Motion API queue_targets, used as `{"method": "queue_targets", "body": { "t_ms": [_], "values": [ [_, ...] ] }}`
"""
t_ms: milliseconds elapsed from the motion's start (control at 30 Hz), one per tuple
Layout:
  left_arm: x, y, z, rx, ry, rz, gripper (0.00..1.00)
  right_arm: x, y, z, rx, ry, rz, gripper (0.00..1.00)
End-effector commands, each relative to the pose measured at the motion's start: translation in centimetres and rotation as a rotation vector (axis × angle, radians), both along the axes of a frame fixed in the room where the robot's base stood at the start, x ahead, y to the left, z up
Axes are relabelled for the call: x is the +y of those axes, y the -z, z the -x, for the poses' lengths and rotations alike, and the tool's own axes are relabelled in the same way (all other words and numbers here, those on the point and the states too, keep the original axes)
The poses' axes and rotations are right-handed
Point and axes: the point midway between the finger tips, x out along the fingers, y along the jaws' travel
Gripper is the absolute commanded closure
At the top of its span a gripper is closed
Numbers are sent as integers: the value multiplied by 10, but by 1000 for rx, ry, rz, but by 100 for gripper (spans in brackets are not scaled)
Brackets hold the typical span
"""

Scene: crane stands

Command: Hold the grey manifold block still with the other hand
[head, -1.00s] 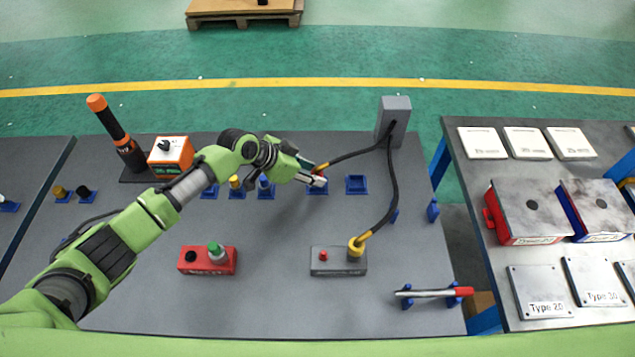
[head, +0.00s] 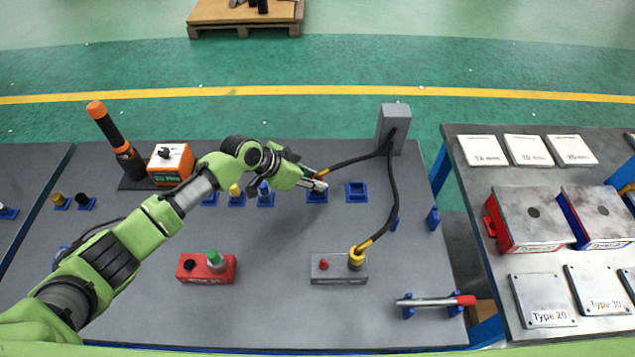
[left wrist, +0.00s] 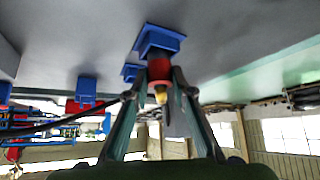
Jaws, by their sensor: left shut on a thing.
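The grey manifold block (head: 325,276) lies on the dark bench, with a red knob and a yellow-collared hose fitting (head: 356,257) on its top. No gripper touches it. My left gripper (head: 319,185) is well behind it, at a small blue holder (head: 316,197). The left wrist view shows the left gripper (left wrist: 159,78) shut on a red and yellow fitting (left wrist: 159,71), right at a blue holder (left wrist: 158,40). Whether the fitting is seated in the holder I cannot tell. My right gripper is not in view.
Two black hoses run from a grey post (head: 394,125), one to the block, one towards my left gripper. A red block (head: 207,275) lies left of the manifold block. A red-ended rod (head: 435,302) rests on blue supports. The bench between is clear.

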Motion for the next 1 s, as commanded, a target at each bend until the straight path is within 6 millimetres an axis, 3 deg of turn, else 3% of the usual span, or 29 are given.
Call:
{"method": "queue_targets", "body": {
  "t_ms": [700, 1000],
  "values": [
    [0, -40, 0, -2, -1, 1, 100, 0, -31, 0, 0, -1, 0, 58],
    [0, -45, 0, -1, -1, 0, 100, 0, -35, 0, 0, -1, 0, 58]
  ]
}}
